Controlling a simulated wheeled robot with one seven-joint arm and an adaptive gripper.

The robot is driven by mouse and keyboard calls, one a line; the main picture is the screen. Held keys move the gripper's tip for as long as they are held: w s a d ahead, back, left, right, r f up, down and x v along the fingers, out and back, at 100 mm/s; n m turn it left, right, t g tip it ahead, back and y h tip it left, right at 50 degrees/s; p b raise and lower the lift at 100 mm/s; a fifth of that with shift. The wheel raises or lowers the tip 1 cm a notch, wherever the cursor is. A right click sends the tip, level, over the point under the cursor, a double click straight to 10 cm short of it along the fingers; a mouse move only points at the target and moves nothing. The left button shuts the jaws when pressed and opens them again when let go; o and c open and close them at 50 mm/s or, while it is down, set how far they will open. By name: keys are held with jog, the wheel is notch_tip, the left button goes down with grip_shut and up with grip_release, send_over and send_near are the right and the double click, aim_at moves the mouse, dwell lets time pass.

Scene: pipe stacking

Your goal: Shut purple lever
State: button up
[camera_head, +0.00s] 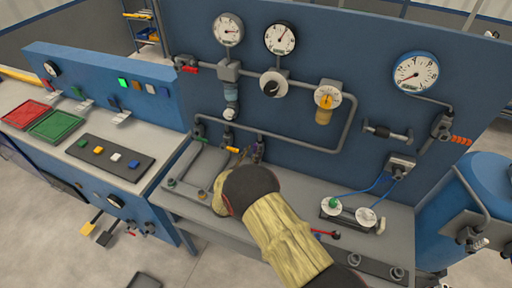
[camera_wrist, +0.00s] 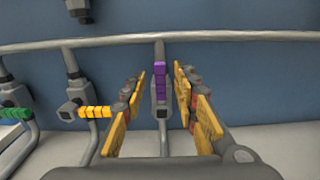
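The purple lever (camera_wrist: 160,81) stands upright on a grey vertical pipe, in the middle of the wrist view. My gripper (camera_wrist: 162,108) is open, with one yellow finger on each side of the lever and a visible gap to both. In the head view the purple lever (camera_head: 259,149) is a small patch at the back of the bench, just beyond my gripper (camera_head: 238,160). My arm hides part of the pipework there.
A yellow lever (camera_wrist: 95,112) sits close to the left of my gripper, and a green lever (camera_wrist: 15,113) is farther left. A horizontal pipe (camera_wrist: 220,37) crosses the blue panel (camera_head: 310,80) above. A red lever (camera_head: 326,233) lies on the bench near my arm.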

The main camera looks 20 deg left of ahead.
aim_at(255, 148)
jog(key=shift+w+d, duration=0.15)
jog(key=shift+w, duration=1.6)
jog(key=shift+c, duration=0.6)
grip_shut()
